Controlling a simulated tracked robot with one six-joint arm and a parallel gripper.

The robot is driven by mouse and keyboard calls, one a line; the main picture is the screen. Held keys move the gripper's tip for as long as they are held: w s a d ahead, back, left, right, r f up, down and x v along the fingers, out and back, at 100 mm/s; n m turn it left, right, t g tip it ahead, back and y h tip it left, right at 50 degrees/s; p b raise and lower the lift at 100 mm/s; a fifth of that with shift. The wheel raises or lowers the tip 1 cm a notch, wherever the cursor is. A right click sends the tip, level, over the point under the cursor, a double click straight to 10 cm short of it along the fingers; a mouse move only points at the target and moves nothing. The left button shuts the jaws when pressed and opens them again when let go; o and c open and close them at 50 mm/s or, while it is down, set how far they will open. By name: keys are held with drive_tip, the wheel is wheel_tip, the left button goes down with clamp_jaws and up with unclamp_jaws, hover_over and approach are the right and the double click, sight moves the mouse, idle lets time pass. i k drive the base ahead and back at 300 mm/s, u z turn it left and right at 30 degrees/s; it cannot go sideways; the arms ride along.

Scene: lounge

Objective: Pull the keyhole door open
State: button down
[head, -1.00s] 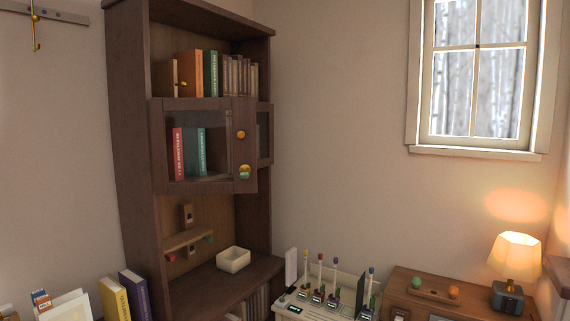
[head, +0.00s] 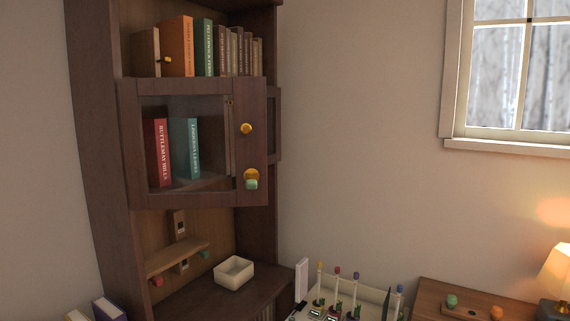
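The keyhole door (head: 254,105) is a dark wooden frame with a glass pane, on the tall bookcase (head: 92,130) at left of centre. A round brass knob (head: 246,128) sits on its right stile. Below the knob is a brass keyhole plate (head: 251,173) with a green-ended key or piece (head: 251,185) at it. Through the glass I see a red book (head: 157,153) and a teal book (head: 184,148). Another framed pane (head: 274,125) shows just behind the door's right edge. I cannot tell for sure whether the door is shut or slightly ajar. My gripper is not in view.
Several books (head: 205,47) stand on the shelf above. Below are a small wooden ledge (head: 178,257) and a cream bowl (head: 234,271). At lower right are a pale stand (head: 368,289) with upright sticks, a wooden cabinet (head: 432,292) and a lamp (head: 556,270). No obstacle shows directly before the door.

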sight(248, 93)
drive_tip(key=u, duration=0.15)
drive_tip(key=i, duration=0.9)
drive_tip(key=u, duration=0.45)
